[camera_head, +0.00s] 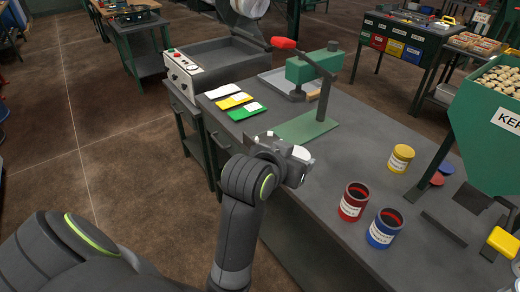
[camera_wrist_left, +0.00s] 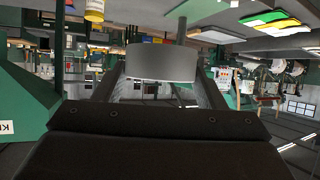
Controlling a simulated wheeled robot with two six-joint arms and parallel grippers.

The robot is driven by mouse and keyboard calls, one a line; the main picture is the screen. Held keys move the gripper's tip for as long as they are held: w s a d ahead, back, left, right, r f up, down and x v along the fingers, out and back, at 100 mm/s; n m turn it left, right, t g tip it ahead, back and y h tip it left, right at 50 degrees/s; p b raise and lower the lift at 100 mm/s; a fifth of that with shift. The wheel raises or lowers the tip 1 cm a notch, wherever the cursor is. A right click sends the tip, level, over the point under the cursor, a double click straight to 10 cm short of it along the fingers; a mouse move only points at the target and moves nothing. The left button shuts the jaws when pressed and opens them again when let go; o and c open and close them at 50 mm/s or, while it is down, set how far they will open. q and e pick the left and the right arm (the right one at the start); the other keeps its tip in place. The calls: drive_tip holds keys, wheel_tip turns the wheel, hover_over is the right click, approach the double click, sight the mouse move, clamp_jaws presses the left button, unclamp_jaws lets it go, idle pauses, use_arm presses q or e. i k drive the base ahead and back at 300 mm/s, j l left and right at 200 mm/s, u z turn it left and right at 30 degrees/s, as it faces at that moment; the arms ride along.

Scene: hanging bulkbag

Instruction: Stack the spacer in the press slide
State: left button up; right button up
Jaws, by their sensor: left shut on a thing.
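My left gripper (camera_head: 287,153) is over the near edge of the bench, in front of the press. In the left wrist view the gripper (camera_wrist_left: 160,80) is shut on a smooth grey piece, which I take to be the spacer (camera_wrist_left: 163,60). The green press (camera_head: 310,68) stands on the bench beyond the gripper, with a grey column, a red-knobbed lever (camera_head: 284,43) and a flat green base plate (camera_head: 305,128). The held piece is apart from the press. The inside of the press slide cannot be made out. My right gripper is not in view.
Red (camera_head: 353,202), blue (camera_head: 384,229) and yellow (camera_head: 401,159) cans stand on the bench at right. Coloured cards (camera_head: 238,101) lie at left, and a grey tray (camera_head: 283,83) sits behind the press. Bare bench top separates press and cans.

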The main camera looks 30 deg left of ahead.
sight(269, 143)
drive_tip(key=k+z, duration=0.15)
drive_tip(key=z, duration=0.25)
drive_tip(key=k+z, duration=0.15)
drive_tip(key=z, duration=0.2)
drive_tip(key=k+l+z, duration=0.1)
drive_tip(key=z, duration=1.85)
drive_tip(key=k+j+z, duration=0.75)
drive_tip(key=k+j, duration=0.4)
drive_tip(key=k, duration=0.2)
drive_tip(key=k+j, duration=0.45)
drive_tip(key=k, duration=0.15)
drive_tip(key=k+j, duration=0.4)
drive_tip(key=k, duration=0.2)
drive_tip(key=k+j, duration=0.4)
drive_tip(key=k, duration=0.2)
drive_tip(key=k+j, duration=0.45)
drive_tip(key=k, duration=0.15)
